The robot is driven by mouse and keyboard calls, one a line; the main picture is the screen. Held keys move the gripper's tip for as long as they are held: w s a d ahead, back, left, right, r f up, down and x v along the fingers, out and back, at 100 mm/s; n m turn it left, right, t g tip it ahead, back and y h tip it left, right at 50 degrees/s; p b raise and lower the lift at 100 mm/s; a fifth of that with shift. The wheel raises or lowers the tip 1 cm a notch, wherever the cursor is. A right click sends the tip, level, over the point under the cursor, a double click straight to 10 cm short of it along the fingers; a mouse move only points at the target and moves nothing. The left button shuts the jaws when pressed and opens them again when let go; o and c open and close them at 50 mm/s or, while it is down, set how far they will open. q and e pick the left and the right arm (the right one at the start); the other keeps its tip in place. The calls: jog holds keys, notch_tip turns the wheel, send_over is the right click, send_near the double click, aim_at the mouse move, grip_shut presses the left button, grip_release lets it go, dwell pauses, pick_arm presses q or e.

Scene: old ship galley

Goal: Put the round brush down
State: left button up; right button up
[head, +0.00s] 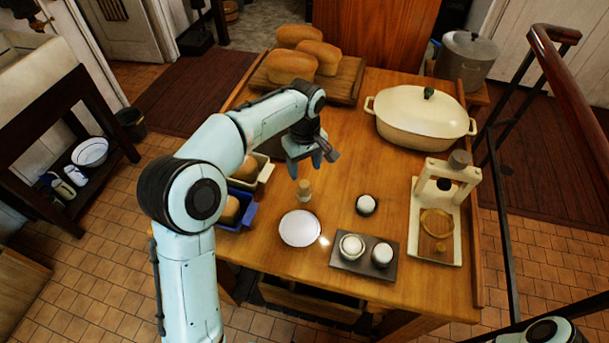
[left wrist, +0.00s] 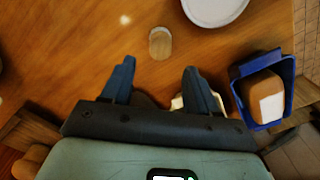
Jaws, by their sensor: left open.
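The round brush (head: 304,190), a small tan wooden cylinder, stands upright on the wooden table, just behind a white plate (head: 300,228). In the left wrist view the brush (left wrist: 160,43) shows end-on, ahead of the fingertips and near the plate (left wrist: 215,8). My left gripper (head: 312,163) is open and empty, above and behind the brush and apart from it. Its two spread fingers (left wrist: 155,75) show in the left wrist view with nothing between them. My right gripper is out of view.
A blue bin (head: 238,208) and a cream bin (head: 262,172) stand at the table's left edge. A dark tray (head: 364,262) with two round items and a cream press stand (head: 422,205) are to the right. A cream casserole (head: 420,118) and a bread board (head: 345,85) are behind.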

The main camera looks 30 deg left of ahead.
aim_at(305, 183)
pick_arm(q)
notch_tip(305, 183, up, 4)
jog(key=shift+r, duration=0.1)
dwell(0.6)
